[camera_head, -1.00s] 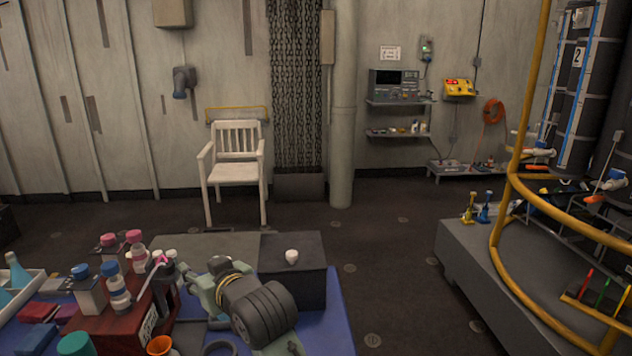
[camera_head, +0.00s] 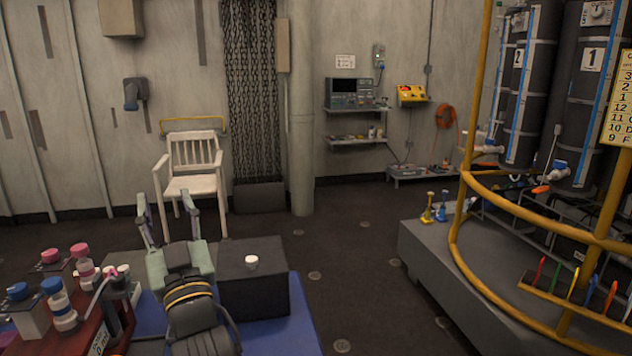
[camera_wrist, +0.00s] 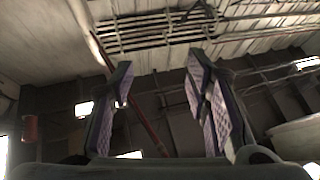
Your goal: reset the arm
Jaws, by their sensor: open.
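My gripper (camera_head: 168,217) shows in the head view above the near table, with its two fingers pointing up and spread apart. In the wrist view my gripper (camera_wrist: 160,110) is open, and nothing is between its patterned finger pads. Behind the fingers, the wrist view shows only the upper walls and the ceiling (camera_wrist: 160,30).
A black box (camera_head: 268,290) with a small white piece (camera_head: 251,262) on top stands close right of my gripper. Bottles (camera_head: 62,305) crowd the table at left. A white chair (camera_head: 190,185) stands behind. Yellow railing (camera_head: 480,180) encloses tanks at right; open floor (camera_head: 350,260) lies between.

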